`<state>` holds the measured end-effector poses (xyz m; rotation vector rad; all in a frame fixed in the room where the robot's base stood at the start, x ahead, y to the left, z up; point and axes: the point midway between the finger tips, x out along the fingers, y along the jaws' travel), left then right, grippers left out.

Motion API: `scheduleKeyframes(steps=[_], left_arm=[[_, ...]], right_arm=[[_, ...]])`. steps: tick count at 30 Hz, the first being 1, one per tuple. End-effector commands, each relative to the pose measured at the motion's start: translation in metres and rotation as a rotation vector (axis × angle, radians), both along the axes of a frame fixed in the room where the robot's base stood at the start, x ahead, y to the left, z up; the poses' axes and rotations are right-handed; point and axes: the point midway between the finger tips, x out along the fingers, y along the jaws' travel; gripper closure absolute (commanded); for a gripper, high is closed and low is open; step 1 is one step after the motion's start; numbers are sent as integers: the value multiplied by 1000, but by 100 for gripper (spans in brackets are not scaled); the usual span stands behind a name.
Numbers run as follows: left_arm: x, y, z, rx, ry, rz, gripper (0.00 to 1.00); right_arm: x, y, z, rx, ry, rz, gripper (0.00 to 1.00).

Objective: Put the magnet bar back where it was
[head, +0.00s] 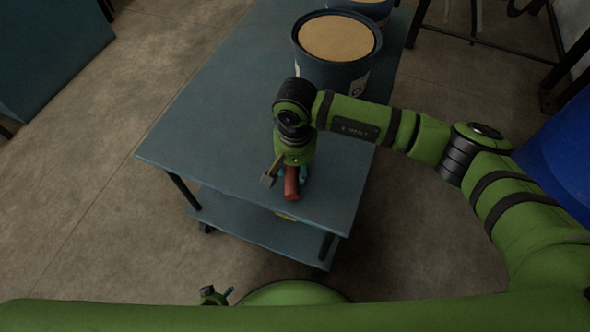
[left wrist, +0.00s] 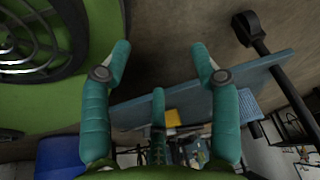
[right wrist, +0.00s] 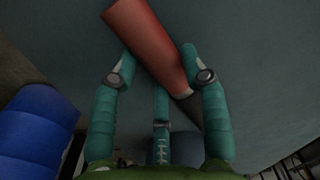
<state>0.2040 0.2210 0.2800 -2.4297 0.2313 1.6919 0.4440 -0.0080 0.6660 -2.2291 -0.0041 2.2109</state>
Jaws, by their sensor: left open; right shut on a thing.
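The magnet bar, a red bar with a pale band near one end, shows in the right wrist view (right wrist: 150,42) and in the head view (head: 291,184). My right gripper (right wrist: 160,62) is shut on it, with the bar running slantwise between the fingers. In the head view the gripper is over the near part of the blue-grey table (head: 220,130); I cannot tell whether the bar touches the top. My left gripper (left wrist: 160,52) is open and empty, away from the bar, with the table edge beyond its fingers in the left wrist view.
A dark blue drum with a tan top (head: 336,38) stands on the table behind my right arm, with another behind it. A yellow thing (head: 287,216) shows on the lower shelf. A blue barrel (head: 562,150) stands at the right. The table's left part is clear.

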Motion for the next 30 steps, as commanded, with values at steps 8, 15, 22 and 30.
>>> scheduleKeyframes(steps=[8,15,22,30], left_arm=[[8,-2,0,-5,-26,-3,39],[38,-6,5,-13,-75,-4,39],[38,-8,6,-16,-74,-2,39],[25,-7,5,-13,-54,-2,39]], right_arm=[[1,0,-10,2,-3,0,100],[1,0,-12,2,-3,0,100],[0,0,-12,1,-1,0,31],[0,0,-10,1,-1,-1,31]])
